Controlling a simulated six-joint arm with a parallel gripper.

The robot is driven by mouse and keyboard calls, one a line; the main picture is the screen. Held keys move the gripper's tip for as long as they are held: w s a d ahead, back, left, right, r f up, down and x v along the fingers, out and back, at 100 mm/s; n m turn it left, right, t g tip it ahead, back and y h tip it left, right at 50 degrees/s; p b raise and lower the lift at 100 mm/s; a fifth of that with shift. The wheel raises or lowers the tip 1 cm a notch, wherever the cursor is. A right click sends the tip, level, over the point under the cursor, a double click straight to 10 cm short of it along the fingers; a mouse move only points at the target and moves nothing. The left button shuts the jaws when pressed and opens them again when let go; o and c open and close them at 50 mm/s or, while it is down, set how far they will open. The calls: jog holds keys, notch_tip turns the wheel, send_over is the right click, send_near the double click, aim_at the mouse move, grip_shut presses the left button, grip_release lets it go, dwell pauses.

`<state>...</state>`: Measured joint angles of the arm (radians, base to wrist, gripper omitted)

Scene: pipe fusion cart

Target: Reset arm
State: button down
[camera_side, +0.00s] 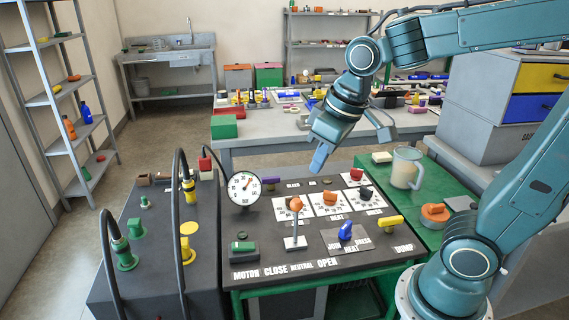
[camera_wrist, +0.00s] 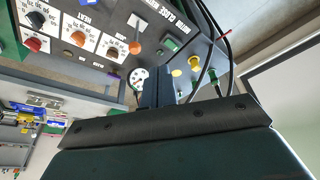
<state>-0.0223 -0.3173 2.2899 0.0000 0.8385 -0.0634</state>
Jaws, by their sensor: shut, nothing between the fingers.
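My gripper (camera_side: 319,158) is above the back edge of the cart's control panel (camera_side: 285,258) in the side view. It is shut and empty, and its fingers point down. In the wrist view the closed fingers (camera_wrist: 157,90) lie in front of the panel and the pressure gauge (camera_wrist: 139,76). The fingers touch nothing that I can see. The gauge (camera_side: 244,188) stands upright at the panel's back left. The orange-knobbed lever (camera_side: 295,205) stands upright in front of the white dial cards (camera_side: 326,203).
A blue selector knob (camera_side: 346,230) and a yellow handle (camera_side: 391,222) sit at the panel's right. Black hoses (camera_side: 182,200) arch over the left side. A clear jug (camera_side: 406,168) stands on the green side shelf. A cluttered workbench (camera_side: 285,133) is behind.

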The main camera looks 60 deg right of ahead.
jog(key=s+r+m+t, duration=0.1)
jog(key=s, duration=0.9)
jog(key=shift+d+t, duration=0.3)
jog(key=shift+t, duration=0.1)
